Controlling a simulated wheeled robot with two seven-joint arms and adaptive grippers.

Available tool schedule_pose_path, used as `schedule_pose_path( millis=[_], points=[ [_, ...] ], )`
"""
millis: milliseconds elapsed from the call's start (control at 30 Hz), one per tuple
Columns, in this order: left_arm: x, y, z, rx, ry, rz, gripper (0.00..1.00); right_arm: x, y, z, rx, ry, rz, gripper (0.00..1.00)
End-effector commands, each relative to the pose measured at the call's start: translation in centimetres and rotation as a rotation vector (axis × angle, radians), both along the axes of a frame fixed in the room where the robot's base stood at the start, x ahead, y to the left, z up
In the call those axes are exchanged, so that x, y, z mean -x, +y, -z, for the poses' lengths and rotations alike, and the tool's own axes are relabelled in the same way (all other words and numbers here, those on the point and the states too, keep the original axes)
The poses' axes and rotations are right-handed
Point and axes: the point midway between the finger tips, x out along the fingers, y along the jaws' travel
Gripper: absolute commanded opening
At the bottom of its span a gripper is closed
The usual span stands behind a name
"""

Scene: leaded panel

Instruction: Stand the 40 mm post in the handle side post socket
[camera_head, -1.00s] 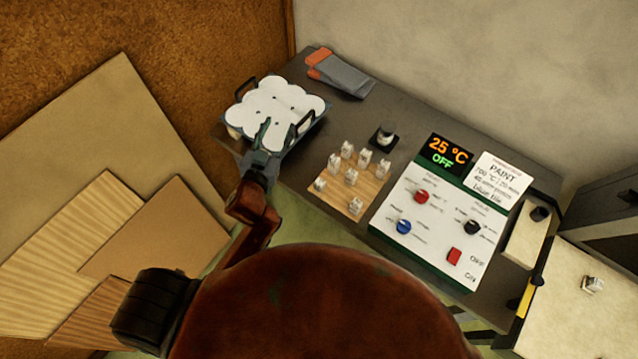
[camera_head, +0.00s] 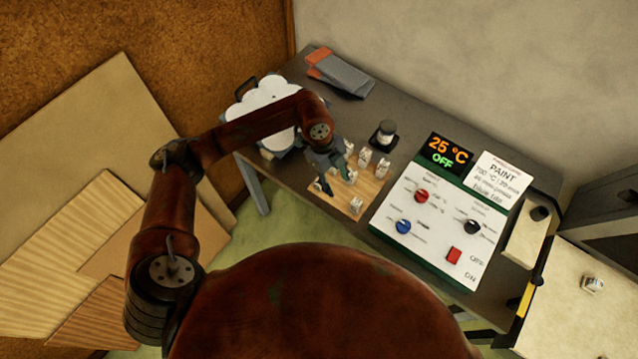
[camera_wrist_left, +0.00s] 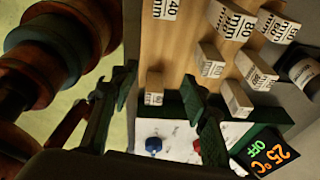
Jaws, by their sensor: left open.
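A post marked 40 mm (camera_wrist_left: 165,9) is cut by the top edge of the left wrist view. It is a pale block standing on the wooden board (camera_head: 373,198); I cannot tell which block it is in the head view. My left gripper (camera_head: 336,184) is open and empty above the board, hiding some of the posts. In the wrist view its fingers (camera_wrist_left: 159,76) are spread, with another post (camera_wrist_left: 154,88) seen between them. The white scalloped panel (camera_head: 262,100) lies at the table's far left, partly behind my left arm. Its handle side post socket cannot be made out.
Other posts stand close by, including one marked 80 mm (camera_wrist_left: 232,20). A small dark jar (camera_head: 385,133) is behind the board. The control box (camera_head: 440,215) reads 25 °C, OFF. Grey and orange gloves (camera_head: 340,74) lie at the back.

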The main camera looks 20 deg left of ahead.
Motion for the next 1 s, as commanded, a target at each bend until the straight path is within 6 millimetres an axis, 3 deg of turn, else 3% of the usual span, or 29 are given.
schedule_pose_path(
  millis=[33,100,233,567,867,1000],
  points=[
    [-1.0,2.3,-0.1,-0.088,-0.004,-0.041,0.42,0.0,0.0,0.0,0.0,0.0,0.0,0.42],
    [-1.8,4.6,-0.2,-0.177,-0.006,-0.092,0.42,0.0,0.0,0.0,0.0,0.0,0.0,0.42],
    [-2.3,6.7,0.0,-0.256,-0.007,-0.139,0.42,-0.1,0.0,0.0,0.0,-0.001,0.0,0.42],
    [-2.3,6.5,2.8,-0.26,-0.006,-0.141,0.42,-0.1,0.0,-0.2,0.001,-0.001,0.0,0.42],
    [-2.3,5.9,6.9,-0.259,-0.004,-0.141,0.42,-0.2,0.0,-0.6,0.001,-0.003,0.0,0.42],
    [-2.4,5.9,7.4,-0.258,-0.007,-0.14,0.42,-0.2,-0.1,-0.6,0.001,-0.003,0.0,0.42]
  ],
)
